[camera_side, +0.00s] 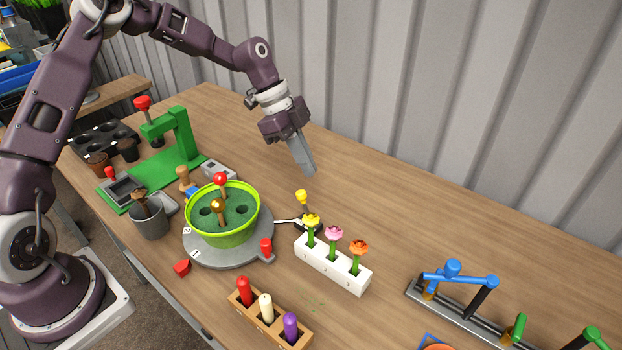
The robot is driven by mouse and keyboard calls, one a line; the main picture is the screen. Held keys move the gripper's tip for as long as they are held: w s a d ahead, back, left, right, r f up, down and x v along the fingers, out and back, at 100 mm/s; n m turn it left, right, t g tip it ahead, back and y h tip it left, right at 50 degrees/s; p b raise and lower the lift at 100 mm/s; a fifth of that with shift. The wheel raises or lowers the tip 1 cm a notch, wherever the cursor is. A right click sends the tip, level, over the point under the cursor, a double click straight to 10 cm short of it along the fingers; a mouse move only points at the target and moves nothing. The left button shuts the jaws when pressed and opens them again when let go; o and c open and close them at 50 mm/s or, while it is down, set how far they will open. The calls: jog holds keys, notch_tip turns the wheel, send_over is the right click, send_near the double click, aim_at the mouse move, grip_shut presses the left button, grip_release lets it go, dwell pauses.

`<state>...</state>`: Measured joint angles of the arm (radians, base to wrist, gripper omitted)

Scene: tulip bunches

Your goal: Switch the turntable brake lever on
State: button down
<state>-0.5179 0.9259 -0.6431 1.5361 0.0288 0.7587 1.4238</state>
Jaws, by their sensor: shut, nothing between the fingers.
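The grey turntable (230,257) lies on the wooden table and carries a lime-green pot (246,231). A small yellow-topped lever (302,198) stands on a dark base just right of the turntable; it looks like the brake lever. A thin pale metal arm (286,221) reaches from its base toward the turntable edge. The yellow flower in front partly hides the lever's base, and I cannot tell its switch position. My gripper (309,171) is shut and empty, pointing down above and behind the yellow knob, apart from it.
A white block (331,271) with yellow, pink and orange flowers stands close in front of the lever. A wooden candle holder (268,329) is nearer the front. A red peg (266,246) rises at the turntable's edge. Table behind the lever is clear up to the wall.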

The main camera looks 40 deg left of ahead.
jog(key=v, duration=0.4)
jog(key=shift+a+r, duration=0.2)
jog(key=shift+a, duration=0.3)
jog(key=s+r+n+t+y, duration=0.1)
jog(key=s+r+n+y, duration=0.25)
jog(key=s+r, duration=0.4)
jog(key=s+r+n+t+y, duration=0.15)
jog(key=s+r+n, duration=0.3)
jog(key=s, duration=0.55)
jog(key=s+r+n+t, duration=0.1)
jog(key=s+n, duration=0.6)
jog(key=s, duration=0.7)
jog(key=shift+s+a+r+t+y, duration=0.15)
jog(key=shift+s+r+t+y, duration=0.2)
jog(key=shift+t, duration=0.3)
